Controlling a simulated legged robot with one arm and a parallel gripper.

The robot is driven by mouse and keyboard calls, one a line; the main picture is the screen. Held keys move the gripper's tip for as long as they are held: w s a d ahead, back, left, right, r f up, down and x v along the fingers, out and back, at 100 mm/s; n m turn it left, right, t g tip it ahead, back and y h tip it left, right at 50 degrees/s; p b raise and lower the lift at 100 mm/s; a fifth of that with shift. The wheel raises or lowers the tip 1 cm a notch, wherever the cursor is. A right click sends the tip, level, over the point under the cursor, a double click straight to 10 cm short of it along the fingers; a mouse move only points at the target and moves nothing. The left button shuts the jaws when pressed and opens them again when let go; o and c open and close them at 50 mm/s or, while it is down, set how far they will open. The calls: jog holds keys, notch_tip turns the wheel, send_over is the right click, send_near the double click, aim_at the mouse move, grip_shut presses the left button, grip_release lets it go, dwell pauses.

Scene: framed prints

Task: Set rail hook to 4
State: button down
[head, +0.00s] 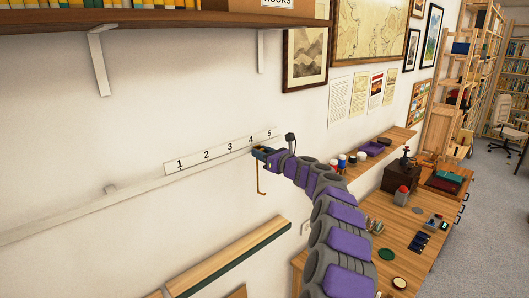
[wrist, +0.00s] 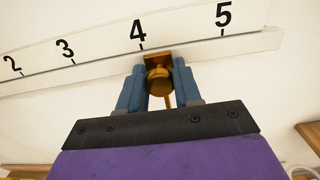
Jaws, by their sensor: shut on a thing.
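A white rail (head: 130,192) runs along the wall under a scale strip (head: 215,154) numbered 1 to 5. The brass rail hook (wrist: 157,66) sits on the rail under the 4 mark, slightly to the right of its tick in the wrist view. Its thin rod (head: 261,182) hangs down in the head view. My gripper (wrist: 158,88) has its two blue fingers on either side of the hook's round knob and is shut on it. In the head view my gripper (head: 264,152) hides the hook's upper part and the rail there.
A wooden shelf (head: 160,20) on white brackets is above. A wooden ledge (head: 230,262) is on the wall below. A workbench (head: 405,220) with small items stands at right, under a narrow shelf (head: 390,140).

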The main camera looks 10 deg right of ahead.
jog(key=shift+s+a+r, duration=0.15)
jog(key=shift+s+a, duration=0.2)
jog(key=shift+a, duration=0.3)
jog(key=shift+s+a+r, duration=0.15)
jog(key=shift+s+a, duration=0.15)
jog(key=shift+a, duration=0.35)
jog(key=c, duration=1.2)
grip_release()
jog(key=shift+d, duration=0.15)
jog(key=o, duration=0.3)
jog(key=shift+w+d+f, duration=0.25)
jog(key=shift+w+d, duration=0.1)
jog(key=shift+w, duration=0.05)
jog(key=shift+d, duration=0.25)
jog(key=shift+s, duration=0.1)
jog(key=shift+a, duration=0.2)
jog(key=b+v, duration=0.3)
jog(key=v, duration=1.4)
jog(key=shift+s+d, duration=0.1)
jog(key=shift+d, duration=0.1)
